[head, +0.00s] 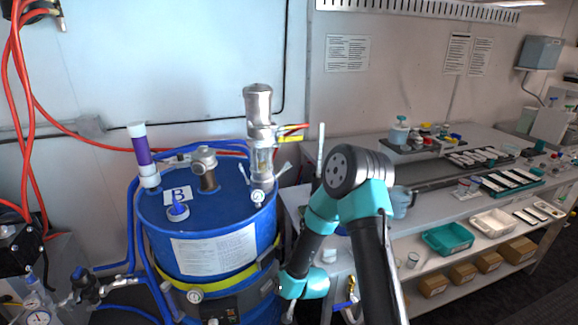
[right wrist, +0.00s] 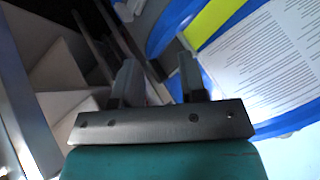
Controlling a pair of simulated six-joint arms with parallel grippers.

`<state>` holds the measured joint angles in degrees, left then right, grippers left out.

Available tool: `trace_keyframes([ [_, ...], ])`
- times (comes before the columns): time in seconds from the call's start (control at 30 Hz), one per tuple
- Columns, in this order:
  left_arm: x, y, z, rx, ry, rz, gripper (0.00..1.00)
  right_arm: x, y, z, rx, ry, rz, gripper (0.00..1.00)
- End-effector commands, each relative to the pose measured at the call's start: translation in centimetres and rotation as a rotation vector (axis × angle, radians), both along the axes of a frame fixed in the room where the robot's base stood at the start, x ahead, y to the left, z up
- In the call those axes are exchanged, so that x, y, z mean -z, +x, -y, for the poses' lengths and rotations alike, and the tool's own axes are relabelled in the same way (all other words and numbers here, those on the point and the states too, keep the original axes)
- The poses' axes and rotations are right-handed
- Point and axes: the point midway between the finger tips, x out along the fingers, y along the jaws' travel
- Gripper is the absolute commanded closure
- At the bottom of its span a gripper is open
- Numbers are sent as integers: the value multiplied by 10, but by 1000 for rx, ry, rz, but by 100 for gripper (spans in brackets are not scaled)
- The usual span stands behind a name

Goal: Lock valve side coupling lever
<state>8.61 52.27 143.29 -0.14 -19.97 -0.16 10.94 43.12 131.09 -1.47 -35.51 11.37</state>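A silver pump fitting (head: 259,105) with a clear section stands on top of the blue drum (head: 222,212). Two small silver levers stick out near its lower end, a right one (head: 283,169) and a left one (head: 243,173). A yellow-handled part (head: 289,138) projects right from the fitting. I cannot tell for sure which lever is the valve side one. My right gripper (right wrist: 158,75) is open and empty in the right wrist view, its fingers apart near the drum's side and label. My left gripper is out of view.
Blue hoses pass around the drum. Metal fittings with a gauge (head: 38,317) sit at lower left. A bench (head: 420,222) with trays stands right.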

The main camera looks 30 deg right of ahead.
Motion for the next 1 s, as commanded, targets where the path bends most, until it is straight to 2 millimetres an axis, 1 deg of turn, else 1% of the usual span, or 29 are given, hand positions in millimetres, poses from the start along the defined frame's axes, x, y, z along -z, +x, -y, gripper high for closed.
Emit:
trace_keyframes([
  [0.03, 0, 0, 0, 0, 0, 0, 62, -23, 25, 17, 55, -1, 86, 62],
  [0.07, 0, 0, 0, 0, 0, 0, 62, -37, 39, 28, 90, 1, 141, 62],
  [0.1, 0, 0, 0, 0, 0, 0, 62, -61, 58, 43, 140, 6, 221, 62],
  [0.17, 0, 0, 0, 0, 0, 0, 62, -100, 85, 69, 215, 14, 349, 62],
  [0.2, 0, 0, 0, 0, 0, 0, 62, -127, 100, 86, 262, 21, 434, 62],
  [0.27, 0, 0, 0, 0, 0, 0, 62, -167, 117, 110, 323, 34, 553, 62],
  [0.3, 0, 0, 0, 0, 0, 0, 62, -192, 126, 124, 355, 42, 623, 62],
  [0.4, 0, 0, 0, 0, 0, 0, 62, -240, 137, 150, 414, 61, 759, 62],
  [0.43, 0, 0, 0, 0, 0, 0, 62, -250, 139, 155, 425, 65, 788, 62],
  [0.5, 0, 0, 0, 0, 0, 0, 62, -265, 141, 163, 442, 73, 831, 62],
  [0.57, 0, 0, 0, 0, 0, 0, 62, -271, 141, 166, 448, 74, 848, 62],
  [0.87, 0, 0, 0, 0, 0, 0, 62, -271, 142, 165, 447, 74, 848, 62],
  [1.0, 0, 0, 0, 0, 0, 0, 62, -270, 146, 166, 447, 75, 846, 62],
])
